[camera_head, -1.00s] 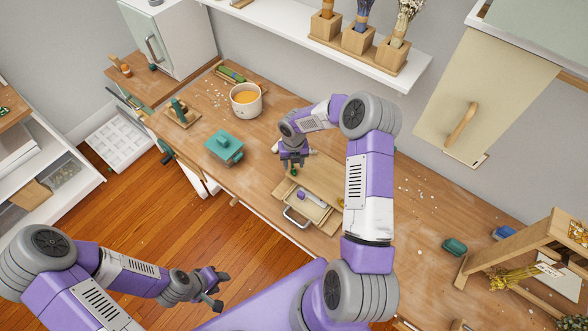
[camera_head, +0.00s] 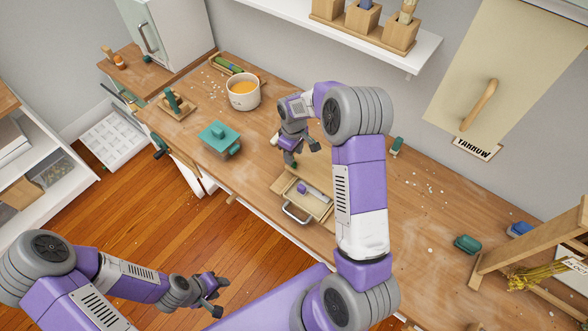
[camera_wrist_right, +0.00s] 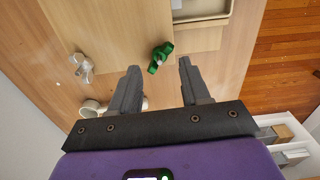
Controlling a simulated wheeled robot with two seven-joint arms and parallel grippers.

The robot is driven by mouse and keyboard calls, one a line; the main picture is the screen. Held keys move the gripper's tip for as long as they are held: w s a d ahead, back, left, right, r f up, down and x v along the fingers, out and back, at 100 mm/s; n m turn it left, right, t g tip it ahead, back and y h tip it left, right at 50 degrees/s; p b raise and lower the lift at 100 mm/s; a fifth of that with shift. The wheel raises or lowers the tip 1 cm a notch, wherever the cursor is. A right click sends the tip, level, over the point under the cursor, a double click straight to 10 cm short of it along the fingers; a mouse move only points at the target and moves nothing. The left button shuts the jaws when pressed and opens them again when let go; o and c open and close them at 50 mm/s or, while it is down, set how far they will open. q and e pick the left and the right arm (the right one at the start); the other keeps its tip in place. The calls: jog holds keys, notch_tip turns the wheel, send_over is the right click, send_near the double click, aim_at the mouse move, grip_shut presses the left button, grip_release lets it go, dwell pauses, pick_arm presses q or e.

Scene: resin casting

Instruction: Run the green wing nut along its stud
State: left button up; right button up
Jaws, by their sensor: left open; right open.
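The green wing nut (camera_wrist_right: 160,57) shows in the right wrist view, on the wooden board (camera_wrist_right: 115,30), with a small pale tip at its lower left side that may be its stud. My right gripper (camera_wrist_right: 158,67) is open and empty, with the wing nut just beyond and between its fingertips in the picture. I cannot tell the height gap. A silver wing nut (camera_wrist_right: 82,67) lies left of the green one. My left gripper (camera_head: 213,294) is open and empty, away from the bench.
A handled tray (camera_head: 311,210) is in front of my right gripper. A teal press-like block (camera_head: 220,136) and a white pot with orange contents (camera_head: 243,95) stand to the left. A white ring (camera_wrist_right: 92,107) lies near the silver nut. A wooden rack (camera_head: 545,242) stands at right.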

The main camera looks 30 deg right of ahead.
jog(key=m, duration=0.3)
jog(key=shift+m, duration=0.3)
jog(key=m, duration=0.5)
jog(key=shift+m, duration=0.3)
jog(key=shift+f+b, duration=1.05)
jog(key=shift+f, duration=0.75)
jog(key=shift+r, duration=0.1)
grip_shut()
